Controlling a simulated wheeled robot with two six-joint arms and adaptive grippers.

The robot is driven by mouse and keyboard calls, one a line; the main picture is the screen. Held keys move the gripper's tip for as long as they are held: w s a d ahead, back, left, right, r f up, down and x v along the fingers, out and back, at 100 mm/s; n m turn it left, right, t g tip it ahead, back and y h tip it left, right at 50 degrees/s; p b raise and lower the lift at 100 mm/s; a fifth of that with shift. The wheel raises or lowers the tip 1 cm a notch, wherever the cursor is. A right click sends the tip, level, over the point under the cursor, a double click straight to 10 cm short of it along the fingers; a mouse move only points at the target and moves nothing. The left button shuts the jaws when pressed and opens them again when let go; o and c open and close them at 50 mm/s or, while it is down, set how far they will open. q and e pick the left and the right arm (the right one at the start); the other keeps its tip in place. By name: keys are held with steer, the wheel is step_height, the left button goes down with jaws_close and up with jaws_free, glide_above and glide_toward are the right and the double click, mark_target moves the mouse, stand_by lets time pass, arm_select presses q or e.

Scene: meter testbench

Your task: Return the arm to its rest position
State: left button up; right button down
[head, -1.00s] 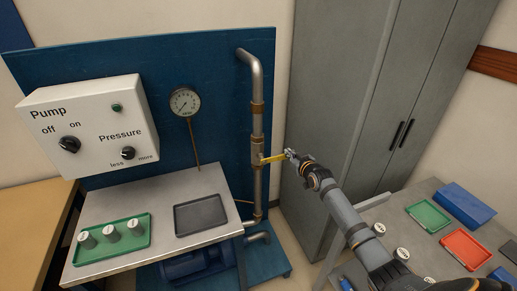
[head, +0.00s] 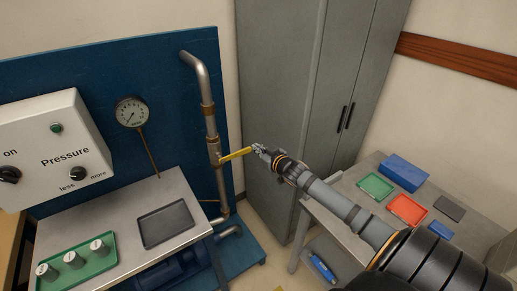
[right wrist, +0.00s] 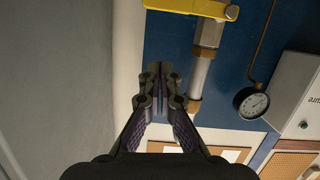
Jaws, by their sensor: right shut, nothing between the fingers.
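My right arm reaches in from the lower right of the head view. Its gripper (head: 260,148) is shut and empty, close by the free end of the yellow valve handle (head: 236,155) on the vertical pipe. In the right wrist view the shut fingers (right wrist: 160,76) have nothing between them. The yellow handle (right wrist: 184,6) shows there at the top edge, apart from the fingertips in the picture. The handle sticks out sideways from the pipe (head: 211,125). My left gripper is not in view.
A grey cabinet (head: 278,80) stands behind the gripper. The pump box (head: 45,145), gauge (head: 131,112) and a bench with a dark tray (head: 165,224) and a green tray (head: 98,265) are left. A side table holds a blue box (head: 403,173), green tray (head: 375,187) and red tray (head: 407,210).

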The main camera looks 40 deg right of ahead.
steer(key=shift+s+a+r, duration=0.1)
steer(key=shift+s+r, duration=0.1)
steer(key=shift+s, duration=0.3)
steer(key=s+d+f+m+g+h, duration=0.15)
steer(key=s+f, duration=0.45)
steer(key=f, duration=0.6)
steer(key=s+d+f+g, duration=0.1)
steer(key=s+f+g, duration=0.3)
steer(key=f, duration=0.7)
steer(key=s+d+f+g+h, duration=0.1)
steer(key=s+d+f+g, duration=0.1)
steer(key=s+f, duration=0.75)
steer(key=s+a+f+g+y, duration=0.1)
steer(key=s+a+f, duration=0.4)
steer(key=s, duration=0.5)
steer(key=s+a+f+n+g, duration=0.1)
steer(key=s+a+f+g, duration=0.2)
steer(key=s+a+f, duration=0.3)
steer(key=s+a+f+g+y, duration=0.1)
steer(key=s+a+f+g, duration=0.1)
steer(key=s+a+f, duration=0.4)
steer(key=s+f, duration=0.5)
steer(key=s, duration=0.3)
steer(key=shift+s+f+y, duration=0.15)
steer(key=shift+f+y, duration=0.2)
steer(key=shift+f, duration=0.05)
steer(key=shift+g, duration=0.25)
